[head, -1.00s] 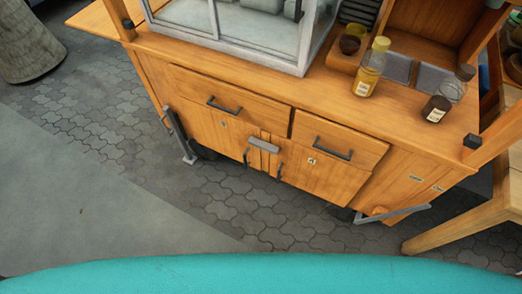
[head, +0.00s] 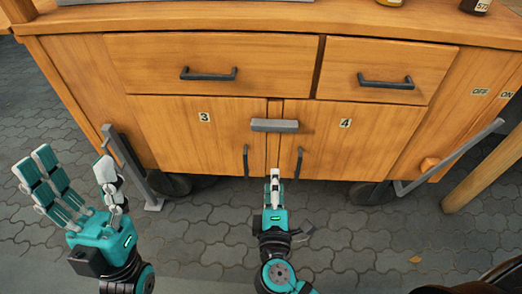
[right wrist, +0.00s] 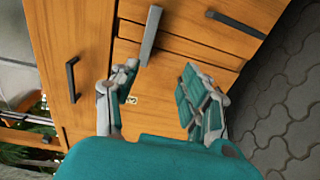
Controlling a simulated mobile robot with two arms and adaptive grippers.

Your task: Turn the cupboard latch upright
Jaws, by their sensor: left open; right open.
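The grey bar latch (head: 274,125) lies level across the seam between the two lower cupboard doors, the left door (head: 190,140) marked 3 and the right door (head: 350,145) marked 4. The latch also shows in the right wrist view (right wrist: 151,35), just beyond the fingers. My right gripper (head: 273,178) is in front of the doors below the latch, its fingers pointing up toward it. In the right wrist view, its fingers (right wrist: 162,85) are apart with nothing between them. My left gripper (head: 76,175) is open and empty at the lower left, clear of the cupboard.
Dark vertical door handles (head: 246,160) and (head: 299,160) flank the seam near my right gripper. Two drawers with dark handles (head: 208,74) and (head: 385,83) sit above. Grey metal brackets (head: 130,170) and (head: 450,158) stick out at both sides. Paved floor is free in front.

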